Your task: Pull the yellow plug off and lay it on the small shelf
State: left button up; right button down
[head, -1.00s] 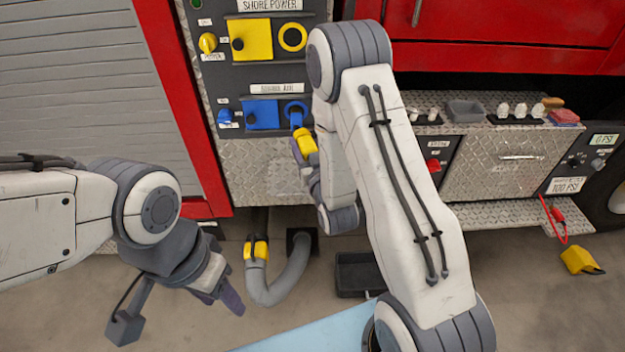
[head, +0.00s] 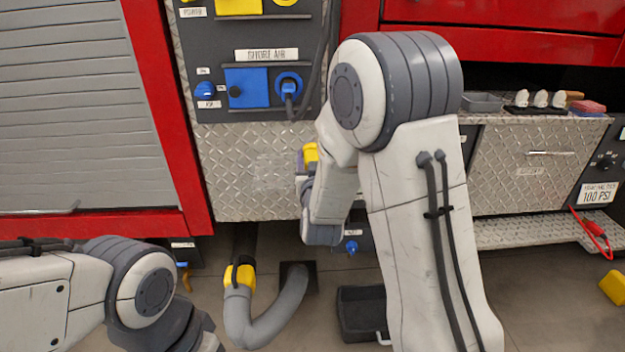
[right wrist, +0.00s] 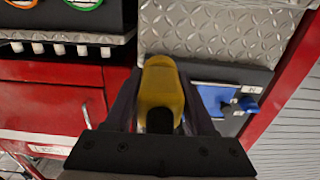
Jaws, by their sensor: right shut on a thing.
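The yellow plug (head: 311,153) is in my right gripper, in front of the diamond-plate panel and below the blue SHORE AIR unit (head: 247,87). In the right wrist view the plug (right wrist: 161,88) sits between the two dark fingers, which are shut on it. My right gripper (head: 305,180) is partly hidden behind my forearm in the head view. A diamond-plate ledge (head: 520,233) stands at the right; I cannot tell whether it is the small shelf. A faint pale patch (head: 275,172) shows on the diamond plate left of the gripper. My left gripper is cut off by the bottom edge.
A blue ring socket (head: 288,84) with a dark cable is right of the blue cover. A grey hose (head: 270,318) with a yellow collar curves below. A black bin (head: 365,315) stands on the floor. A grey tray (head: 483,102) and a dark rack are at upper right.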

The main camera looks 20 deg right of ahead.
jog(key=w+d+f, duration=0.1)
jog(key=w, duration=0.2)
jog(key=w+d+f, duration=0.1)
jog(key=w, duration=0.2)
jog(key=w+d+f, duration=0.1)
jog(key=w, duration=0.3)
jog(key=shift+f, duration=0.2)
notch_tip(320, 180, down, 2)
jog(key=b, duration=0.2)
jog(key=shift+s+a+f+b, duration=0.1)
jog(key=shift+s+f+b, duration=0.05)
jog(key=shift+b, duration=0.2)
jog(key=shift+f+b, duration=0.5)
jog(key=shift+c, duration=0.8)
grip_release()
jog(key=shift+s, duration=0.1)
